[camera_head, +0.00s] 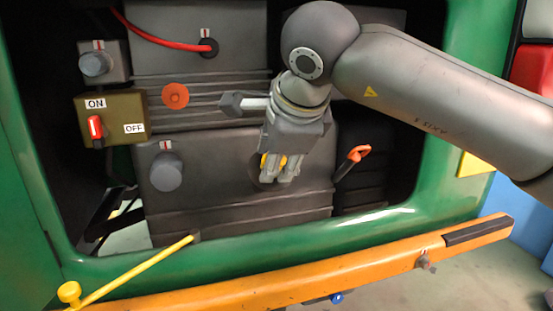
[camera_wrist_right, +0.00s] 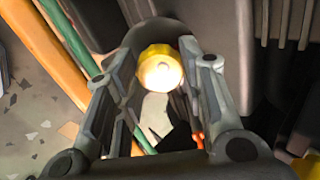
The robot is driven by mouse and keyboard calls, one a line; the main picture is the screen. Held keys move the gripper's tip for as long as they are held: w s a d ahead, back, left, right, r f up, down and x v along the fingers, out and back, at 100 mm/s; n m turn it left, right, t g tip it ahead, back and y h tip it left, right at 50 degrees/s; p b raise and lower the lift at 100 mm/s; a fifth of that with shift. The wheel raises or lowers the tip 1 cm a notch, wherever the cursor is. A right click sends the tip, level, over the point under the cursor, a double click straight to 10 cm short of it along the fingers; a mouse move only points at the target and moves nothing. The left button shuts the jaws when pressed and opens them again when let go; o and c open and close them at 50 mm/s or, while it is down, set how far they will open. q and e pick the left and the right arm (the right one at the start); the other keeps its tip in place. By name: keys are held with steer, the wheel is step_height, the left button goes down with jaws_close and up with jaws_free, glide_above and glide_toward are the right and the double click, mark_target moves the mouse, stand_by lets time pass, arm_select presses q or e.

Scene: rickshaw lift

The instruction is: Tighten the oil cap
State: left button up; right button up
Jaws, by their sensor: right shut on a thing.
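The yellow oil cap (camera_head: 268,161) shows partly at the lower right of the grey engine block (camera_head: 215,215) in the head view. My right gripper (camera_head: 279,172) reaches down over it from the upper right and hides much of it. In the right wrist view the round yellow cap (camera_wrist_right: 160,68) sits between the far ends of the two fingers of my right gripper (camera_wrist_right: 158,80). The gripper is shut on the cap. How far the cap is turned cannot be told. My left gripper is not in view.
An ON/OFF box with a red switch (camera_head: 96,128) is at the left. An orange-handled lever (camera_head: 358,154) stands close right of my gripper. The green frame (camera_head: 240,254) surrounds the opening. A yellow rod (camera_head: 135,268) and an orange beam (camera_head: 330,273) cross below.

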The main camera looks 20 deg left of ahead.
steer(key=shift+f, duration=0.15)
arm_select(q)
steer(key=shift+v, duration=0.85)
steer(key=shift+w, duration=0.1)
arm_select(e)
steer(key=shift+f+m+b, duration=0.15)
steer(key=shift+m+b, duration=0.35)
steer(key=shift+m, duration=0.1)
steer(key=shift+m+b, duration=0.55)
steer(key=shift+m, duration=0.45)
steer(key=o, duration=1)
steer(key=shift+w+a, duration=0.1)
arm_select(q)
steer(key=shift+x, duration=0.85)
arm_select(e)
steer(key=shift+r, duration=0.2)
steer(key=shift+c, duration=0.4)
